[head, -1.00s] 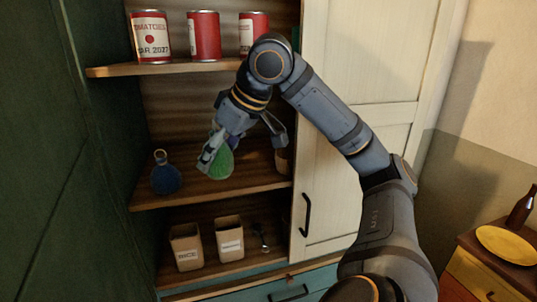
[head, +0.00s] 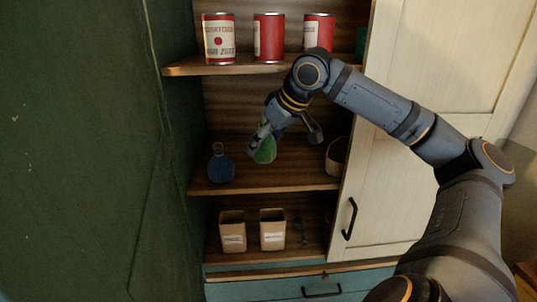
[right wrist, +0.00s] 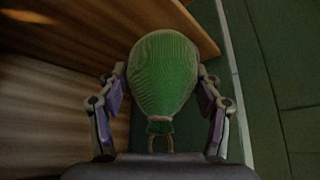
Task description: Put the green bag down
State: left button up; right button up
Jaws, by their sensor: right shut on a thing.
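The green bag (head: 265,151) is in front of the middle shelf, to the right of a blue bag. My right gripper (head: 286,138) is shut on it. In the right wrist view the rounded green bag (right wrist: 162,75) sits between the two fingers of the gripper (right wrist: 161,82), its tied neck towards the palm. I cannot tell whether the bag touches the shelf board. My left gripper is not in view.
The blue bag (head: 221,165) stands on the middle shelf (head: 270,182); a brown container (head: 335,158) is at its right end. Red cans (head: 268,38) stand above, two labelled boxes (head: 232,232) below. A white door (head: 405,190) closes the right side.

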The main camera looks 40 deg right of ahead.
aim_at(262, 146)
jog(key=shift+w+d+f+b, duration=0.2)
jog(key=shift+w+d+f, duration=0.05)
jog(key=shift+w+f, duration=0.3)
jog(key=shift+w+d+f+b, duration=0.15)
jog(key=shift+w+d+f, duration=0.05)
jog(key=shift+w+f, duration=0.3)
jog(key=shift+w+d+f+p, duration=0.25)
jog(key=shift+w+f+p, duration=0.2)
jog(key=shift+w+f, duration=0.1)
jog(key=shift+w+d+f+p, duration=0.25)
jog(key=shift+w+f+p, duration=0.15)
jog(key=shift+f, duration=0.15)
jog(key=shift+w+d+f, duration=0.1)
jog(key=shift+w+f, duration=0.1)
jog(key=shift+f, duration=0.35)
jog(key=shift+w+f+p, duration=0.1)
jog(key=shift+w+p, duration=0.05)
jog(key=shift+p, duration=0.35)
notch_tip(262, 146, down, 4)
jog(key=b, duration=0.3)
jog(key=shift+w+d+b, duration=0.1)
jog(key=shift+b, duration=0.2)
jog(key=shift+r, duration=0.3)
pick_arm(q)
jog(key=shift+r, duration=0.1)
pick_arm(e)
jog(key=shift+f, duration=0.1)
jog(key=o, duration=1.4)
